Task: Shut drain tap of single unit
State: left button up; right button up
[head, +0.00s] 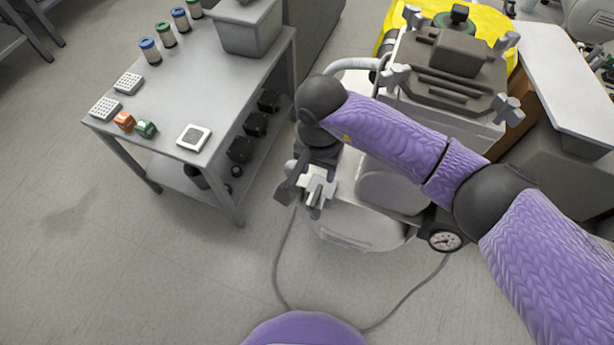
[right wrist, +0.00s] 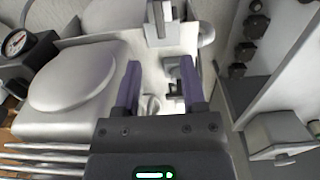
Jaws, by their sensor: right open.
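The single compressor unit (head: 345,228) has a pale housing and stands on the floor below my right arm. It also fills the left of the right wrist view (right wrist: 75,85). My right gripper (head: 302,192) is over its left end, pointing down, with its fingers apart and nothing held. In the right wrist view, a small pale knob-like fitting (right wrist: 151,104), which may be the drain tap, shows between the fingers (right wrist: 161,85), close to the left one. I cannot tell its handle position or whether a finger touches it. My left gripper is out of view.
A grey table (head: 225,100) with small blocks and canisters stands at the left. A pressure gauge (head: 445,241) sits at the unit's right end. A larger machine (head: 450,70) with clamp knobs stands behind. A cable (head: 280,260) runs over the open floor in front.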

aim_at(316, 195)
jog(key=f+b, duration=0.4)
jog(key=f, duration=0.4)
jog(key=shift+s+f, duration=0.1)
jog(key=shift+s, duration=0.1)
jog(key=shift+f+b, duration=0.5)
jog(key=shift+f, duration=0.1)
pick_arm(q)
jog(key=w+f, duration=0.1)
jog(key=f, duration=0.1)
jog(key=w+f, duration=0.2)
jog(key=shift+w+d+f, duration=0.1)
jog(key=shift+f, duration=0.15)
pick_arm(e)
grip_shut()
